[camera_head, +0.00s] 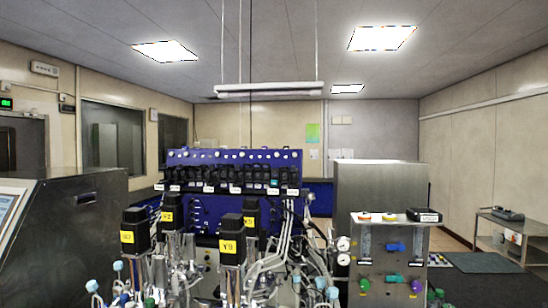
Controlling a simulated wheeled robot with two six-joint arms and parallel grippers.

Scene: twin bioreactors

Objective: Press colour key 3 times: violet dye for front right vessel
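Several black motor heads with yellow labels stand in the middle of the camera_head view. The front right one (232,240) reads Y9; the front left one (134,231) has a label too small to read surely. The vessels under them are largely hidden by tubing and the bottom edge. A grey panel unit (376,255) at right carries a violet fitting (416,286), blue ones (395,247) and a green one (365,284). I cannot tell whether any of these is a colour key. Neither of my grippers is in view.
A blue rack (230,163) with a row of black modules stands behind the motors. A dark console (75,235) with a partly visible screen (10,205) fills the left. A steel cabinet (380,185) stands behind the panel unit. Floor shows at right near a dark mat (483,263).

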